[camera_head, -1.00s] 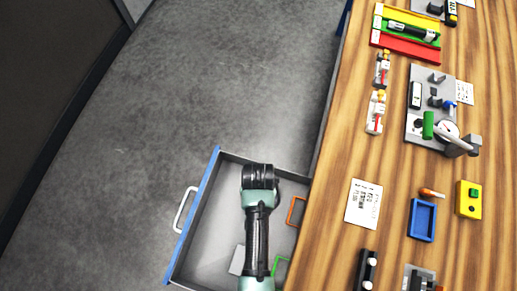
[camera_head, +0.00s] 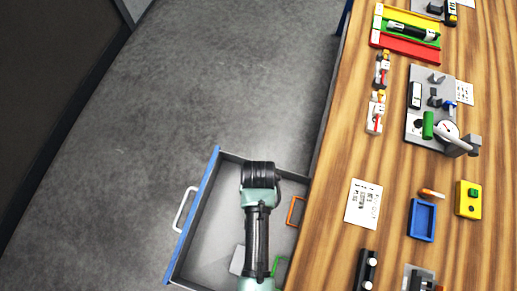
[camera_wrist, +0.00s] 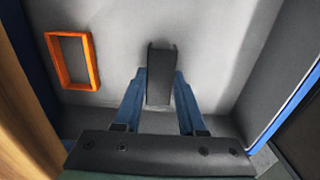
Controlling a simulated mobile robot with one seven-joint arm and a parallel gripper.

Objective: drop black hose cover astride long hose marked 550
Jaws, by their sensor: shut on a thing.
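The black hose cover (camera_wrist: 160,72) is a dark, narrow channel-shaped piece, seen in the wrist view. My gripper (camera_wrist: 158,88) is shut on it, with one blue finger on each side. The cover is over the grey floor of the open drawer (camera_wrist: 115,28); I cannot tell how high. In the head view my arm reaches over this drawer, and its wrist hides the fingers and the cover. I cannot make out a long hose or a 550 mark in either view.
An orange frame (camera_wrist: 72,60) is in the drawer and also shows in the head view (camera_head: 295,211). A green frame (camera_head: 280,267) is there too. The wooden bench (camera_head: 325,225) to the right carries a printed sheet (camera_head: 363,204), a blue tray (camera_head: 422,220) and a yellow box (camera_head: 468,199).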

